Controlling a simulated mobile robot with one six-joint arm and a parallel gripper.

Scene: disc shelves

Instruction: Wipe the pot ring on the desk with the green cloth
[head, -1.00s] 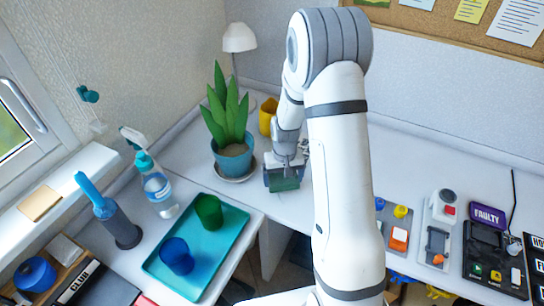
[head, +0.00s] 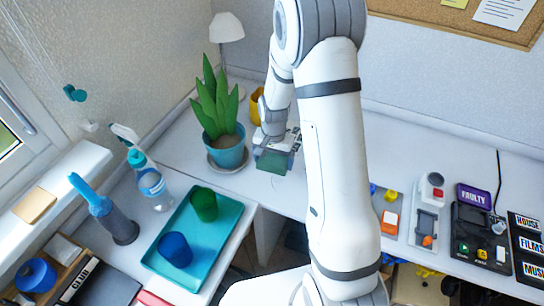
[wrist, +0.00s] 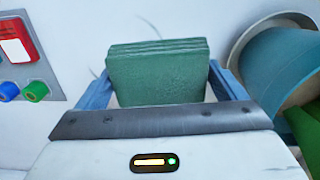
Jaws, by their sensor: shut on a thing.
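My gripper (head: 274,150) is shut on the green cloth (head: 272,161), low over or on the desk (head: 370,145) just right of the plant pot. I cannot tell whether the cloth touches the desk. In the wrist view the cloth (wrist: 157,75) is a folded, layered block between the blue fingers (wrist: 160,90). Thin faint grey arcs show on the white desk beyond and left of the cloth, perhaps the pot ring (wrist: 150,27); the cloth hides part of that area.
The blue pot (head: 227,152) with a tall plant stands on a saucer (head: 229,168) close left of the cloth. A yellow cup (head: 257,106) and lamp (head: 227,28) stand behind. A teal tray (head: 218,243) with two cups lies front left. Small devices (head: 428,210) lie right.

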